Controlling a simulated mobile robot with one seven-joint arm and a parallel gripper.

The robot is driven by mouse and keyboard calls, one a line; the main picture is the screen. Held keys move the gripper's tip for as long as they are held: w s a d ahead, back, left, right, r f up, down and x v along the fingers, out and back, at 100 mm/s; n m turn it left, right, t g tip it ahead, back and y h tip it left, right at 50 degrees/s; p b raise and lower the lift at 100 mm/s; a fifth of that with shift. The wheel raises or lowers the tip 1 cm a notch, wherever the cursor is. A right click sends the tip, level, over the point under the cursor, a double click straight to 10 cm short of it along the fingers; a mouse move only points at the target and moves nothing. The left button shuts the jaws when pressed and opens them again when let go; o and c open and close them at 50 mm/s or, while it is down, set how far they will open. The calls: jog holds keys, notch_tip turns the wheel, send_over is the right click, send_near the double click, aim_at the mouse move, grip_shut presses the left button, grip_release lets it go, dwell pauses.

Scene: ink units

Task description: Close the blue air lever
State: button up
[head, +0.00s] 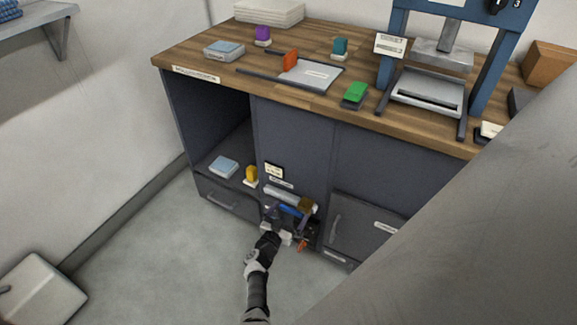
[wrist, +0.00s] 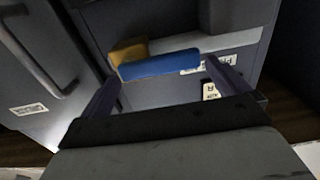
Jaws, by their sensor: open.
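The blue air lever (head: 290,210) is low on the front of the cabinet in the head view, partly hidden by my gripper. In the wrist view the blue lever (wrist: 158,66) lies crosswise between my fingertips. My gripper (wrist: 160,74) is open, one finger toward each end of the lever. I cannot tell whether the fingers touch it. In the head view my gripper (head: 287,217) is small and dark, close to the lower cabinet front.
A brownish-yellow block (wrist: 128,50) sits beside the blue lever. An orange handle (head: 303,245) is just below my gripper. A drawer (head: 225,204) is to the left and a door (head: 365,230) to the right.

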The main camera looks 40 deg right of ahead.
jog(key=c, duration=1.1)
jog(key=shift+c, duration=0.2)
